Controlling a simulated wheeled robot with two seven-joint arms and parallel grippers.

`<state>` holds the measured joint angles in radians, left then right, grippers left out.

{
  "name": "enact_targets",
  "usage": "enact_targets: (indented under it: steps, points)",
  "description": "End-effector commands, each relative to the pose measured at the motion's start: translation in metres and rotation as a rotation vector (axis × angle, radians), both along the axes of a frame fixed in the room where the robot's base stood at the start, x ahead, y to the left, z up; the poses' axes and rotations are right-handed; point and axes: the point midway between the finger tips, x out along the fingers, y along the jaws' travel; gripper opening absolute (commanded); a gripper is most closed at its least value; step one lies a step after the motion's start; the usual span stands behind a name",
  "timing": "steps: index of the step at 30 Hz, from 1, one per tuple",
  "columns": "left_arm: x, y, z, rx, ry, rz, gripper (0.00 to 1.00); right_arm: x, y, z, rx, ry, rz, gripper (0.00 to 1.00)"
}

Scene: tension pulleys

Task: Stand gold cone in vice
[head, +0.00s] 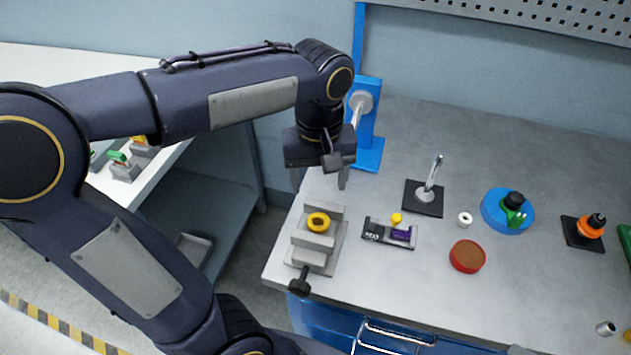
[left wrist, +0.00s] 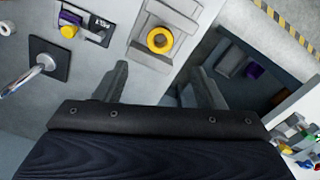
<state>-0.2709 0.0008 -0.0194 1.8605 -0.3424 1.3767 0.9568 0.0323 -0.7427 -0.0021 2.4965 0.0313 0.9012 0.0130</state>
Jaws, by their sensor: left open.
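The gold cone (head: 318,222) looks like a yellow ring with a dark centre from above. It sits between the jaws of the grey vice (head: 318,257), near the left end of the workbench. It also shows in the left wrist view (left wrist: 160,41), with the vice (left wrist: 152,56) around it. I cannot tell from above how firmly the vice holds it. My left gripper (head: 320,180) is open and empty, above the bench and behind the vice, apart from the cone. Its two spread fingers show in the left wrist view (left wrist: 163,88). My right gripper is not in view.
A small tray (head: 374,235) with a yellow knob and a purple part lies right of the vice. A metal post on a black base (head: 423,198), a red round dish (head: 467,257) and a blue disc (head: 507,212) stand further right. A blue stand (head: 368,152) rises behind.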

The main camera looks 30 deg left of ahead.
Motion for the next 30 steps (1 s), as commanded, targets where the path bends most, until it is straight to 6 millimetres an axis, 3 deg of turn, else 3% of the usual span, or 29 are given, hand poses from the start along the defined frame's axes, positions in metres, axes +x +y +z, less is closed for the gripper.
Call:
enact_targets:
  steps: [7,12,15,30]
  points:
    - [-0.056,0.009,-0.009,-0.16,-0.168,-0.182,0.64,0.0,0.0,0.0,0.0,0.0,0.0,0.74]
    - [-0.096,0.0,-0.027,-0.224,-0.388,-0.344,0.64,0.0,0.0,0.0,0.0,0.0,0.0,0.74]
    - [-0.109,-0.005,-0.036,-0.218,-0.489,-0.408,0.64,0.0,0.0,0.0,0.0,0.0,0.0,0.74]
    - [-0.117,-0.01,-0.044,-0.202,-0.565,-0.46,0.64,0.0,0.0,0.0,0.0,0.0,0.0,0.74]
